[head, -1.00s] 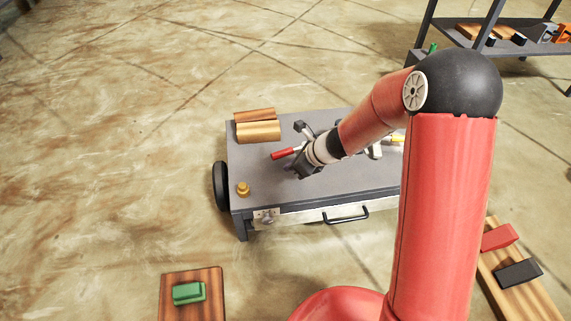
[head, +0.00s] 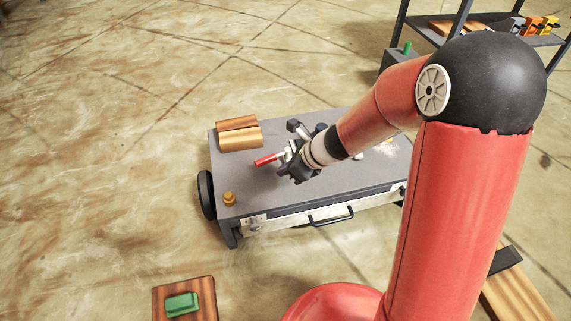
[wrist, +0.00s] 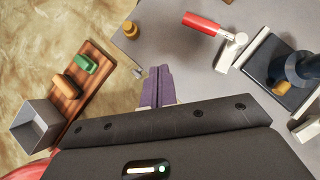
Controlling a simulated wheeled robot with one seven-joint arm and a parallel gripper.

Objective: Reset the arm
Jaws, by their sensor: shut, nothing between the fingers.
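My arm reaches over a grey-topped cart (head: 285,188) in the head view. My gripper (head: 292,172) is at its end, above the cart top near a red-handled tool (head: 268,159). In the wrist view the two purple fingers of my gripper (wrist: 158,72) lie together with nothing between them. The red handle (wrist: 202,23) shows there ahead and to the right, apart from the fingers. My upper arm hides part of the cart's right end in the head view.
Wooden blocks (head: 240,138) and a brass knob-like piece (head: 229,199) sit on the cart's left side. A board with a green block (head: 182,304) is at lower left. A grey bin (wrist: 35,125) shows in the wrist view. A shelf (head: 480,38) stands at upper right. Left floor is clear.

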